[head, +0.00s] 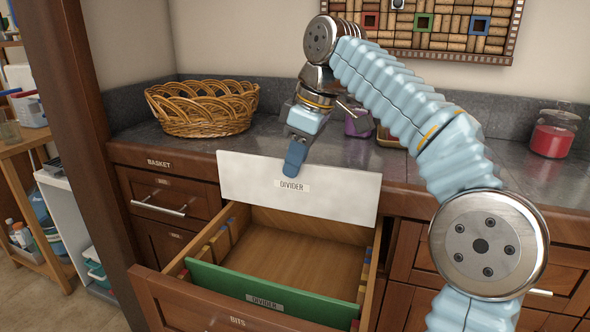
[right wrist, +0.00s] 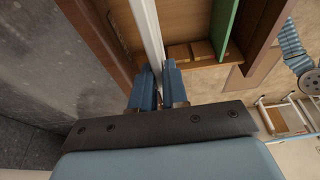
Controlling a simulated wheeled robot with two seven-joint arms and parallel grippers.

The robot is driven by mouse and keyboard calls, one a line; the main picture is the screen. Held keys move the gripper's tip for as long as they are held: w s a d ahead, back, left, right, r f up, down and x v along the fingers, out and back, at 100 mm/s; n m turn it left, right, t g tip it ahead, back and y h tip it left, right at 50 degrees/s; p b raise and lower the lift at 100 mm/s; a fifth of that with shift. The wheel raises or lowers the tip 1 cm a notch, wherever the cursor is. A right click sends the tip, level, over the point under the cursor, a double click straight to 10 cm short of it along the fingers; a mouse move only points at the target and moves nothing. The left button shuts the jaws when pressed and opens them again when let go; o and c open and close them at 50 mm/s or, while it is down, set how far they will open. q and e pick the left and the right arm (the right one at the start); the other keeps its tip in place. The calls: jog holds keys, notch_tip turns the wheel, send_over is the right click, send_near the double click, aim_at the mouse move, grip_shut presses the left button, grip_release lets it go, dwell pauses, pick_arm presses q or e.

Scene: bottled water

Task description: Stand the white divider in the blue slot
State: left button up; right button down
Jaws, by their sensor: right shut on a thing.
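The white divider (head: 335,190), labelled DIVIDER, is upright across the back of the open drawer (head: 285,262). Most of it stands above the drawer sides, and I cannot tell whether its lower edge touches them. My right gripper (head: 293,165) is shut on its top edge, left of its middle. In the right wrist view the divider (right wrist: 149,35) runs edge-on between the fingers (right wrist: 158,90). Slotted wooden strips with small coloured marks line the drawer's left side (head: 216,242) and right side (head: 364,275). I cannot clearly pick out the blue slot. My left gripper is not in view.
A wicker basket (head: 202,110) and a red jar (head: 554,132) stand on the grey counter. A purple item (head: 357,123) sits behind my gripper.

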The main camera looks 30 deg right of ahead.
jog(key=b, duration=0.5)
send_over(295, 212)
notch_tip(295, 212, down, 6)
jog(key=shift+w+d+r, duration=0.1)
jog(key=shift+r, duration=0.05)
pick_arm(q)
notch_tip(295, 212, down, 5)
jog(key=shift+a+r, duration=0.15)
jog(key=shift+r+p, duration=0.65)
jog(key=shift+p, duration=0.15)
dwell(1.0)
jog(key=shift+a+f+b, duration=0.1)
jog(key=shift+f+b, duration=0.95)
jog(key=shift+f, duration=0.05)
pick_arm(e)
jog(key=shift+f, duration=1.35)
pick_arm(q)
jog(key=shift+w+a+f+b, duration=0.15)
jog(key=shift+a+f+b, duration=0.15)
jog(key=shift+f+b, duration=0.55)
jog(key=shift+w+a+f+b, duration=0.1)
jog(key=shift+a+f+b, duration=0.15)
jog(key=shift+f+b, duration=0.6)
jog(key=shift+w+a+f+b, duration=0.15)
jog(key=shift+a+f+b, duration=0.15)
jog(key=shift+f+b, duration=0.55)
pick_arm(e)
notch_tip(295, 212, down, 7)
jog(key=c, duration=1.1)
grip_release()
